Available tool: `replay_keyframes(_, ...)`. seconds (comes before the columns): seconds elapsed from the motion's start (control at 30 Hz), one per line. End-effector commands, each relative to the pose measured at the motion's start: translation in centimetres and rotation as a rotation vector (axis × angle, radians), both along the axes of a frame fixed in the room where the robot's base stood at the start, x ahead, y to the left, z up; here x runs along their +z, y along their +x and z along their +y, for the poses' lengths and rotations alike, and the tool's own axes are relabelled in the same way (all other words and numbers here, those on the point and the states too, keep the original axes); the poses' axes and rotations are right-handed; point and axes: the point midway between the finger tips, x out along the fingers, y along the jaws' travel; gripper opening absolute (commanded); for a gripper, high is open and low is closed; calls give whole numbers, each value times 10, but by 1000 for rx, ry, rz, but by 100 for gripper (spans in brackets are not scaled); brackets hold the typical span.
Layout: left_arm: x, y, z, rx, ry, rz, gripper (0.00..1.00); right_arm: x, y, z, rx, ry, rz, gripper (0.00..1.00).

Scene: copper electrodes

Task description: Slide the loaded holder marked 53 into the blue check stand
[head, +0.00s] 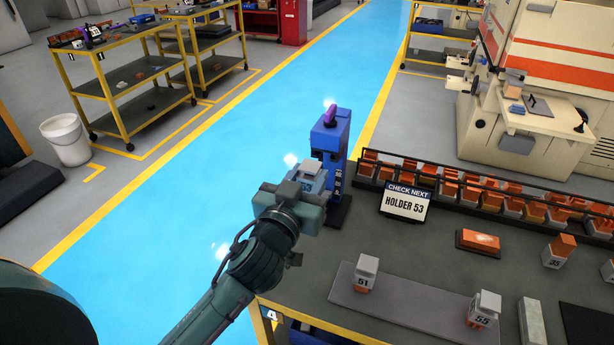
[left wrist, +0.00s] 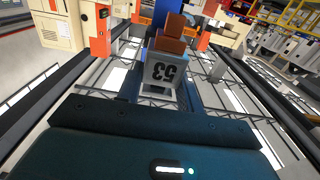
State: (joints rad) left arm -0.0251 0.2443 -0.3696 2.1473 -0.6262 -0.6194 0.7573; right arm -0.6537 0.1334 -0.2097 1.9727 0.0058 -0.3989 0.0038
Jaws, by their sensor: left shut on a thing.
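My left gripper (head: 304,190) is shut on the grey holder marked 53 (head: 308,187), at the left end of the dark bench. In the left wrist view the holder (left wrist: 164,74) shows its number upside down, with a copper-coloured electrode (left wrist: 171,36) on it. The blue check stand (head: 332,145) is upright just beyond the gripper, with a purple part on top. The holder is close in front of the stand; whether they touch I cannot tell. The stand's lower left part is hidden by the gripper. My right gripper is not in view.
A sign (head: 405,203) reads "CHECK NEXT HOLDER 53". Holders 51 (head: 364,278) and 55 (head: 483,309) stand on a grey strip. Holder 35 (head: 557,251) and a copper-coloured block (head: 478,241) are to the right. A rack of several electrodes (head: 470,190) runs along the back.

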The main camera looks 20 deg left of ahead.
Motion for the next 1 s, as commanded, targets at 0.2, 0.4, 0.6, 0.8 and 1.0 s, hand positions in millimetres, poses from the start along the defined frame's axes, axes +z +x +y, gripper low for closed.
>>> replay_keyframes(0.2, -5, 9, 0, -1, -1, -5, 0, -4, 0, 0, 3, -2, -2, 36)
replay_keyframes(0.4, -14, 24, -1, 0, -1, -7, 0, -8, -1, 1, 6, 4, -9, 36)
replay_keyframes(0.6, -23, 37, -1, -1, -1, -6, 0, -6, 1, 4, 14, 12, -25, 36)
replay_keyframes(0.8, -27, 44, -2, -1, -2, -6, 0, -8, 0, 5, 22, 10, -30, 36)
replay_keyframes(1.0, -27, 46, -2, -1, -1, -6, 0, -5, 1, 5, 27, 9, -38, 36)
